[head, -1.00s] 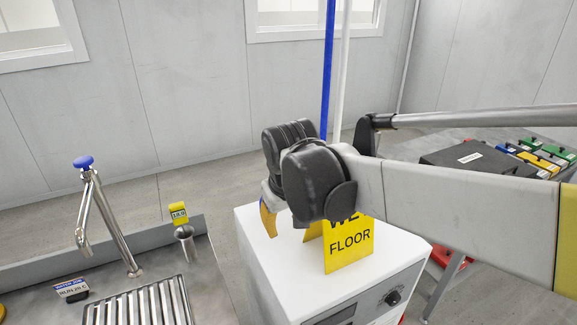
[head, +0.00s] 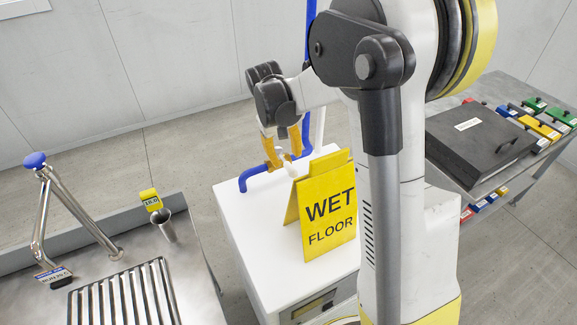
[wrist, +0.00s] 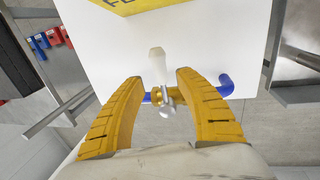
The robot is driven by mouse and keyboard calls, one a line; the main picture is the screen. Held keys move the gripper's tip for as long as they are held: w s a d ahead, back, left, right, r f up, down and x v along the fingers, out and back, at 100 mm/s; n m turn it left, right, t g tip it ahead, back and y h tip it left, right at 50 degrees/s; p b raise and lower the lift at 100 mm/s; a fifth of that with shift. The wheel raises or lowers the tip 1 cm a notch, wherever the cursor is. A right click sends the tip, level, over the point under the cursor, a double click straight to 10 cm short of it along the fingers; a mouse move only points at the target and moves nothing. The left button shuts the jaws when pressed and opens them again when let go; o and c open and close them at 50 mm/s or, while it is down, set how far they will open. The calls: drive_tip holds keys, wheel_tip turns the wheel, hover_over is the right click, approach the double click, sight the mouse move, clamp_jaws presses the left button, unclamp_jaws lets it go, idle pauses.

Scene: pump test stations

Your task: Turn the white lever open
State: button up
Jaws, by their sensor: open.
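The white lever (wrist: 157,66) sits on a brass valve (wrist: 172,95) in a blue pipe (wrist: 224,86) on the white cabinet. In the wrist view it points up the picture, away from the pipe. My gripper (wrist: 160,78) is open, with one yellow finger on each side of the lever and valve. I see no finger clearly touching the lever. In the head view my gripper (head: 286,160) is just above the blue pipe (head: 255,175), and the lever (head: 292,169) shows only as a small pale piece beside the fingertips.
A yellow wet floor sign (head: 328,208) stands on the white cabinet (head: 258,235), close to the valve. A steel sink counter (head: 40,300) with a tap (head: 75,205) is at left. A black case (head: 480,140) and several coloured blocks lie on a bench at right.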

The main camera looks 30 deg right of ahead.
sight(288, 165)
drive_tip(key=f, duration=0.3)
drive_tip(key=f+b, duration=0.1)
drive_tip(key=shift+d+f, duration=0.15)
drive_tip(key=shift+d, duration=0.2)
clamp_jaws()
